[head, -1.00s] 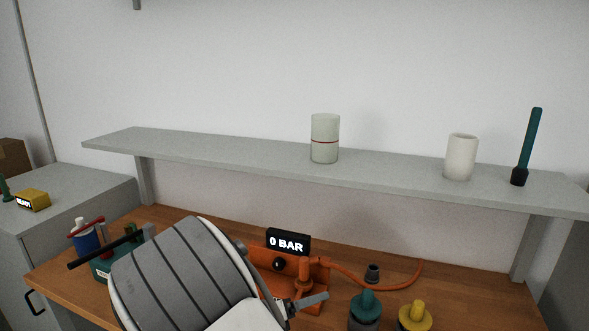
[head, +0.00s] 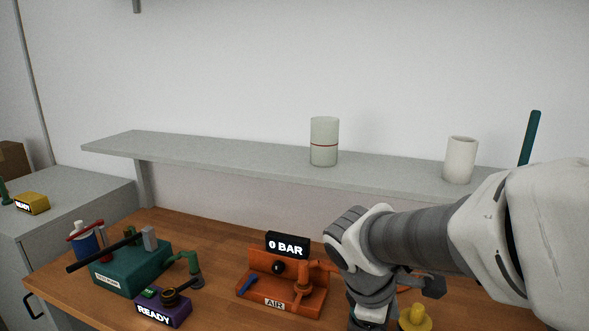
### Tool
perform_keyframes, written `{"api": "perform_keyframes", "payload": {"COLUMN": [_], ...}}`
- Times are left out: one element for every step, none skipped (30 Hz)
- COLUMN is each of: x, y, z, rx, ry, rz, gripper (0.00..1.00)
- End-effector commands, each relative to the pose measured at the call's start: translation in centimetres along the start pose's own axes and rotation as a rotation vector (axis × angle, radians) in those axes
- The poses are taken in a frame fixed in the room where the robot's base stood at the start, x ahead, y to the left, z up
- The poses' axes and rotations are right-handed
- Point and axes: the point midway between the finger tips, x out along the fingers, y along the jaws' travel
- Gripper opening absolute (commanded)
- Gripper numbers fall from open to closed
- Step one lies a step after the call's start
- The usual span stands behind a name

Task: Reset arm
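My arm comes in from the right edge, and its wrist bends down at the lower centre-right, in front of the bench. The end of my arm runs to the bottom edge of the head view. No fingertips can be made out, so I cannot tell whether my gripper is open or shut, or whether it holds anything. The wrist is close to the right side of the orange air press (head: 274,303), which reads "0 BAR" on its display (head: 288,245). From this view I cannot tell whether they touch.
A teal pump (head: 128,268) and a purple box (head: 160,313) reading "READY" stand on the wooden bench (head: 215,240). A yellow-topped item (head: 414,318) is beside my wrist. The shelf (head: 230,157) holds a glass cylinder (head: 324,141), white cup (head: 460,160) and teal rod (head: 530,138).

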Motion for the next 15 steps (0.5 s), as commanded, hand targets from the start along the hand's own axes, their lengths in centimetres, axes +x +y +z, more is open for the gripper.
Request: {"api": "perform_keyframes", "payload": {"x": [-0.7, -1.1, -1.6, -2.0, -2.4, -2.8, -3.2, -3.6, -4.1, -4.5, -4.8, -5.3, -5.7, -6.0, -6.4], "y": [-0.4, -0.7, -1.1, -1.3, -1.6, -2.0, -2.3, -2.6, -3.0, -3.3, -3.6, -4.0, -4.2, -4.5, -4.9], "z": [0.8, 1.1, 1.5, 1.8, 2.1, 2.5, 2.7, 3.0, 3.3, 3.5, 3.7, 4.0, 4.1, 4.3, 4.5], "rx": [0.091, 0.145, 0.215, 0.267, 0.317, 0.386, 0.439, 0.490, 0.557, 0.607, 0.656, 0.722, 0.772, 0.819, 0.878], "ry": [0.038, 0.059, 0.087, 0.108, 0.128, 0.155, 0.176, 0.196, 0.222, 0.242, 0.262, 0.288, 0.308, 0.327, 0.351], "rz": [-0.008, -0.015, -0.025, -0.031, -0.037, -0.046, -0.053, -0.060, -0.069, -0.075, -0.082, -0.091, -0.098, -0.104, -0.112], "gripper": [0.74, 0.74, 0.74, 0.74, 0.74, 0.74, 0.74, 0.74, 0.74, 0.74, 0.74, 0.74, 0.74, 0.74, 0.74]}}
